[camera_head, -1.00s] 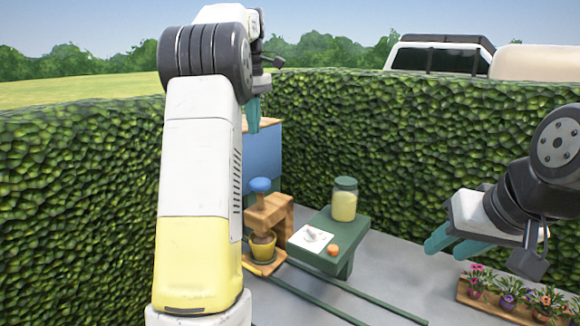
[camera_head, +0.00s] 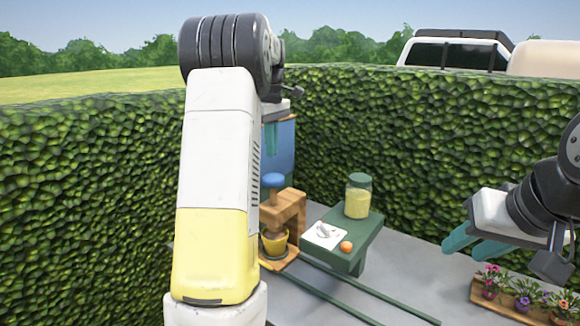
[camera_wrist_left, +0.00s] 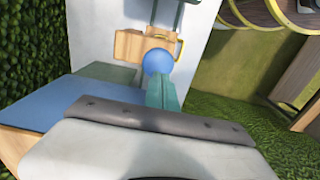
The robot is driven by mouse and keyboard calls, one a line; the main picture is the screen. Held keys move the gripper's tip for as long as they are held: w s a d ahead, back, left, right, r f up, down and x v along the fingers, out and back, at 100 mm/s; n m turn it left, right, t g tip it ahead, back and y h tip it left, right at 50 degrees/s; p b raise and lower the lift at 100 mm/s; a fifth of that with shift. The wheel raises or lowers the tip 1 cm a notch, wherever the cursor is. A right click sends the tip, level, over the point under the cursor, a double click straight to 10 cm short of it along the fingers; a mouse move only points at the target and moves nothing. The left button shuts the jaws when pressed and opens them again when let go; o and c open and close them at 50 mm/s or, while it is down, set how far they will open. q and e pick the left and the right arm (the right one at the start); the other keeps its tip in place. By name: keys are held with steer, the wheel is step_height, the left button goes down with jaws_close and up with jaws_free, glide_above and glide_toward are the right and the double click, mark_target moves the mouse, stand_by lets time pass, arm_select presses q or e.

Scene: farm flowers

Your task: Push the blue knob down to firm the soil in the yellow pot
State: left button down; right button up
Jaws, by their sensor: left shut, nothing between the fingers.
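The blue knob (camera_head: 273,181) tops the press on a wooden stand (camera_head: 291,212). It also shows in the left wrist view (camera_wrist_left: 158,62), just past my fingertips. The yellow pot (camera_head: 275,243), with brown soil in it, stands under the press on a wooden base. My left gripper (camera_head: 271,138) is shut and empty, with its teal fingers pointing down above the knob in the head view. In the left wrist view its closed fingers (camera_wrist_left: 163,92) overlap the knob's lower edge; contact cannot be told. My right gripper (camera_head: 468,245) is at the right, fingers apart and empty.
A green table (camera_head: 345,253) beside the stand carries a jar (camera_head: 358,196), a white card (camera_head: 325,236) and an orange ball (camera_head: 346,247). Green rails (camera_head: 345,295) run along the grey floor. Potted flowers stand in a wooden tray (camera_head: 497,307) at right. A hedge encloses the place.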

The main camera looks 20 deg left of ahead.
mark_target(272, 176)
arm_select(q)
step_height(272, 176, down, 6)
steer(key=shift+r, duration=0.1)
stand_by(0.4)
steer(key=shift+s+f, duration=0.1)
steer(key=shift+f, duration=2.55)
step_height(272, 176, up, 8)
steer(key=shift+r, duration=0.15)
